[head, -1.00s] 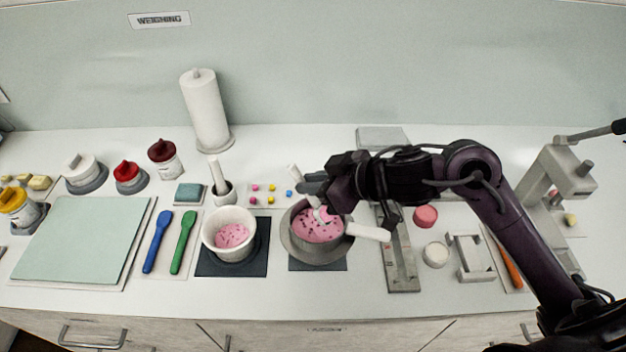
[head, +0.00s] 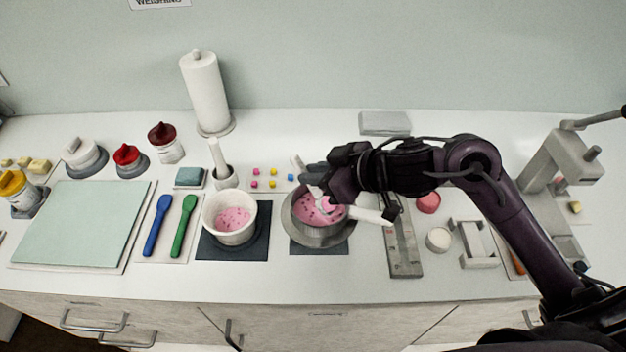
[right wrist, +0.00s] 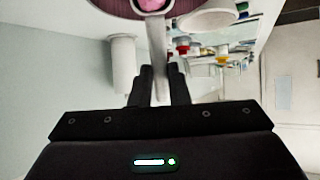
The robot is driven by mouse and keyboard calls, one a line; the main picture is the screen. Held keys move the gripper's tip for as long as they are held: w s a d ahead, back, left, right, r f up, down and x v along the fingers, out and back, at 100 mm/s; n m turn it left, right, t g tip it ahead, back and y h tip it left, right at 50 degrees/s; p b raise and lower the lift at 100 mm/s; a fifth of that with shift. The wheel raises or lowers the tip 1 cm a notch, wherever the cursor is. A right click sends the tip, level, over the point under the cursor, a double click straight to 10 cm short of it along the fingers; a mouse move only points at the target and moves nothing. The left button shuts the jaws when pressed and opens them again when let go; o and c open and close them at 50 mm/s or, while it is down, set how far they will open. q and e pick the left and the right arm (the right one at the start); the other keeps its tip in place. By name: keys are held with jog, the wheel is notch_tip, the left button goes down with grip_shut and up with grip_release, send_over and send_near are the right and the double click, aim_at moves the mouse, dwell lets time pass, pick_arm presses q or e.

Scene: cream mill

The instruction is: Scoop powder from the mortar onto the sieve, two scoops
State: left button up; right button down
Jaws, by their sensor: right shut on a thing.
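The mortar (head: 211,226) is a white bowl with pink powder in it, on a dark mat left of the middle. The sieve (head: 310,237) is a round grey vessel to its right, with pink, dark-speckled powder inside and a white handle (head: 370,214) pointing right. My right gripper (head: 314,176) is over the sieve's back rim, shut on a pale scoop (head: 298,163). The scoop's pink-covered end is over or in the sieve; I cannot tell if it touches. The right wrist view shows the scoop's handle (right wrist: 160,88) between the fingers. My left gripper is out of view.
A white pestle in a holder (head: 221,170) stands behind the mortar. Blue and green spatulas (head: 170,226) lie left of it. Right of the sieve are a grey rail (head: 403,245), small pots (head: 438,239) and a press (head: 565,160). The front counter strip is clear.

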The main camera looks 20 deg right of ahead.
jog(key=shift+f+b, duration=0.4)
jog(key=shift+f, duration=0.25)
dwell(0.4)
jog(key=shift+r, duration=0.15)
dwell(0.5)
notch_tip(320, 180, up, 7)
jog(key=p, duration=0.8)
dwell(0.6)
